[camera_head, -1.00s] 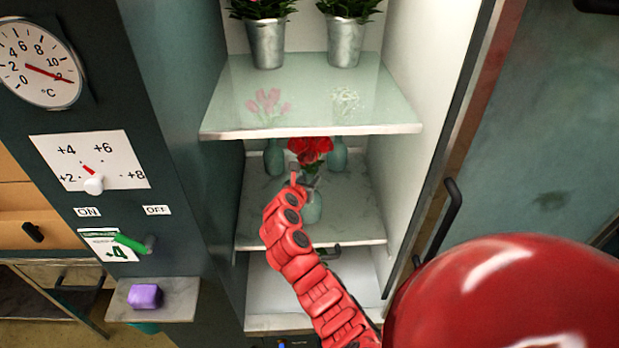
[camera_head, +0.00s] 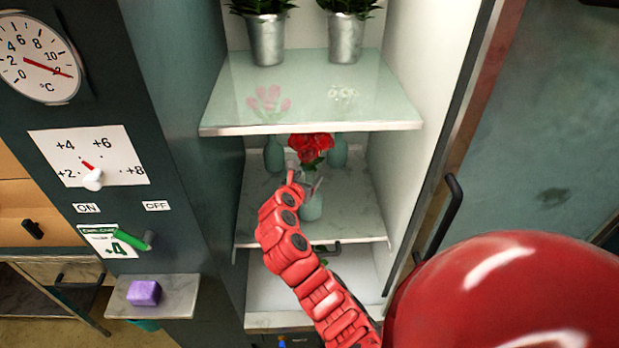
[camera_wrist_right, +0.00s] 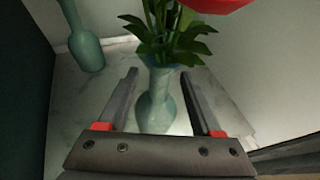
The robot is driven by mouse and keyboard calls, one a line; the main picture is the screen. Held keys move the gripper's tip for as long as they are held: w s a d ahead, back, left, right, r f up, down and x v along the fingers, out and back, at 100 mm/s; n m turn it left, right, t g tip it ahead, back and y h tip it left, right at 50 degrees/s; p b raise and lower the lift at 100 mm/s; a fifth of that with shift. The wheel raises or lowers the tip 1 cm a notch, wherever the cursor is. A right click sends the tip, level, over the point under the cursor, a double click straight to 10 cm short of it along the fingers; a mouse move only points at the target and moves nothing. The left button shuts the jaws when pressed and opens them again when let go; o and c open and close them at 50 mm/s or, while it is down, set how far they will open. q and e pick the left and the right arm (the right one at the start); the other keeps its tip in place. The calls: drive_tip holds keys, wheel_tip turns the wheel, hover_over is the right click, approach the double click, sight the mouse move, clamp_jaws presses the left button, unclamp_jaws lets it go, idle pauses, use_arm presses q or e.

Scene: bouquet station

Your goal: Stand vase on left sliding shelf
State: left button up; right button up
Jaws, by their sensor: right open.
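A pale green vase with red flowers (camera_head: 311,205) stands upright near the front of the marble middle shelf (camera_head: 350,225). The same vase (camera_wrist_right: 158,108) is between the fingers in the right wrist view. My right gripper (camera_head: 305,186) is open, with one finger on each side of the vase's neck and body; I cannot tell whether either finger touches it. Two more green vases (camera_head: 274,156) stand behind on the same shelf, one back left and one back right, their flowers seen through the glass shelf above. My left gripper is out of view.
A glass shelf (camera_head: 310,95) with a pale front edge hangs above, holding two metal pots of plants (camera_head: 267,40). Cabinet side walls close in left and right. A small side shelf (camera_head: 180,296) at lower left holds a purple block (camera_head: 144,292).

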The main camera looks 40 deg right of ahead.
drive_tip(key=b+v, duration=0.2)
drive_tip(key=v, duration=0.7)
drive_tip(key=shift+s+a, duration=0.25)
drive_tip(key=shift+a, duration=0.05)
